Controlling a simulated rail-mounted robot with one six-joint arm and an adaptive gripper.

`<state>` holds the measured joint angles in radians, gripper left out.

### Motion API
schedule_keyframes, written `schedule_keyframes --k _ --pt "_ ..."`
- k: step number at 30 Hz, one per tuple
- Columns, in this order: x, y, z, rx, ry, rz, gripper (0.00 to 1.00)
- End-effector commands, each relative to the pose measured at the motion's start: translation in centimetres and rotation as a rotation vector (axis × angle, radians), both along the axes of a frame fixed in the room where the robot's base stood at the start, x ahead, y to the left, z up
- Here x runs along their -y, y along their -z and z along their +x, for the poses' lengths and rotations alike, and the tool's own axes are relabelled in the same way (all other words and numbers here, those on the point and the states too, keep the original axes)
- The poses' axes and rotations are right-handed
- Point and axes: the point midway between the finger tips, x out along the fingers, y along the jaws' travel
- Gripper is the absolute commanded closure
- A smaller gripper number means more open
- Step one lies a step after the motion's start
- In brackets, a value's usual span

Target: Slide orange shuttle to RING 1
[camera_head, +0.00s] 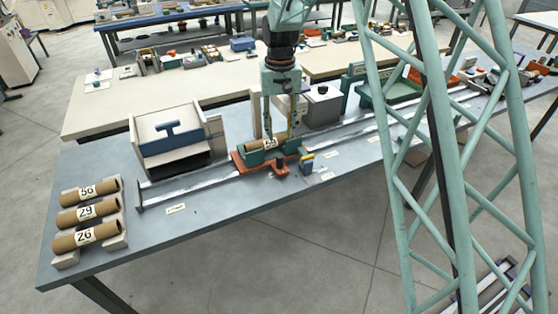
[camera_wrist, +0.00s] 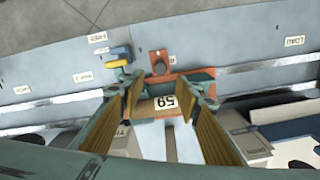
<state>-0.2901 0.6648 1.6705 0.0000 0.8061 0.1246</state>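The orange shuttle (camera_head: 247,167) sits on the rail of the grey bench and carries a brown tube (camera_head: 258,145) in a green cradle. In the wrist view the shuttle (camera_wrist: 204,76) lies beyond my fingertips, with an upright round knob on its plate. The tube (camera_wrist: 148,108) bears the label 59. My gripper (camera_head: 280,132) points down over the shuttle. In the wrist view my gripper's fingers (camera_wrist: 166,82) stand wide apart with the tube between them; whether they touch it is unclear. Small labels line the rail's near edge; I cannot read which is RING 1.
The rail (camera_head: 190,187) runs from front left to back right. A LOAD label (camera_head: 176,210) lies near its left end. A blue-and-yellow block (camera_head: 307,162) sits right of the shuttle. Tubes 50, 29 and 26 (camera_head: 86,213) rest at left. A large box (camera_head: 172,138) stands behind the rail.

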Motion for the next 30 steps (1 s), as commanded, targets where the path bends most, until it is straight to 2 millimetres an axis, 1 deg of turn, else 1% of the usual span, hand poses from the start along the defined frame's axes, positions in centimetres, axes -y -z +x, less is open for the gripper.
schedule_keyframes --k 5,11,17,30 --pt "0.0 0.2 0.0 -0.001 -0.001 0.0 0.69" --pt "0.0 1.2 -0.1 -0.002 -0.001 0.0 0.69" --pt "0.0 3.3 -0.1 -0.003 -0.001 0.0 0.69" --pt "0.0 9.0 -0.1 -0.002 -0.002 0.0 0.69"
